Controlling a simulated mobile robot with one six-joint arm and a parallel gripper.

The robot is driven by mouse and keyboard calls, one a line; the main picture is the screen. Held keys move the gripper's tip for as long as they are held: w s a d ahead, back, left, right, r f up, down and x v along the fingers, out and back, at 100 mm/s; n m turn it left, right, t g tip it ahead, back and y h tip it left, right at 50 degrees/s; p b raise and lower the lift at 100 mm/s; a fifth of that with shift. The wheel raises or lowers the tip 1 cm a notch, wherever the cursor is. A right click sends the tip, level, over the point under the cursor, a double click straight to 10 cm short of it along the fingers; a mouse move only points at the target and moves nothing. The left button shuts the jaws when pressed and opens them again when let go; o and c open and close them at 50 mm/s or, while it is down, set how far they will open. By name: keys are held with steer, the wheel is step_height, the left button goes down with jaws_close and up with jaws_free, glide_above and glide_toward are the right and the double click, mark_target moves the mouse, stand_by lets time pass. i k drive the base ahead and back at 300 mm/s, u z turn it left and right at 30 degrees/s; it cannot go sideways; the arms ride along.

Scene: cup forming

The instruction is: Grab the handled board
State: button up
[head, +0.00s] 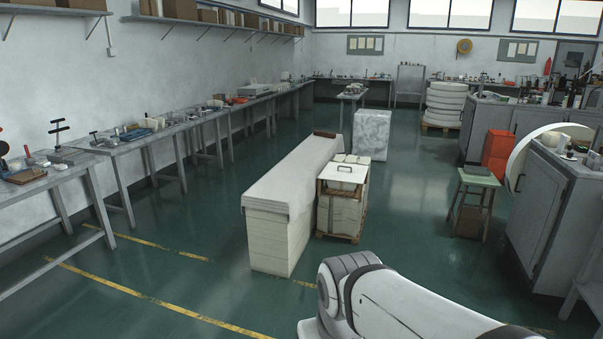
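The handled board (343,177) is a white flat panel with a dark handle on its top face. It lies flat on top of a pale block stack (338,212) that stands on a wooden pallet, right of the long white stack. My gripper is out of view. Only a white link of my arm shows at the bottom, in front of the stacks and apart from the board.
A long covered white stack (290,180) stands directly left of the board. A wrapped pale block (372,134) is behind it. A green-topped stool (474,186) and grey cabinets (537,205) are at the right. Workbenches line the left wall. Open green floor lies between.

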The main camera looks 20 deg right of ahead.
mark_target(337, 171)
steer(key=z, duration=0.25)
steer(key=i, duration=2.1)
steer(key=z, duration=0.65)
steer(key=i, duration=1.55)
steer(key=z, duration=0.3)
steer(key=i, duration=2.35)
steer(key=z, duration=0.05)
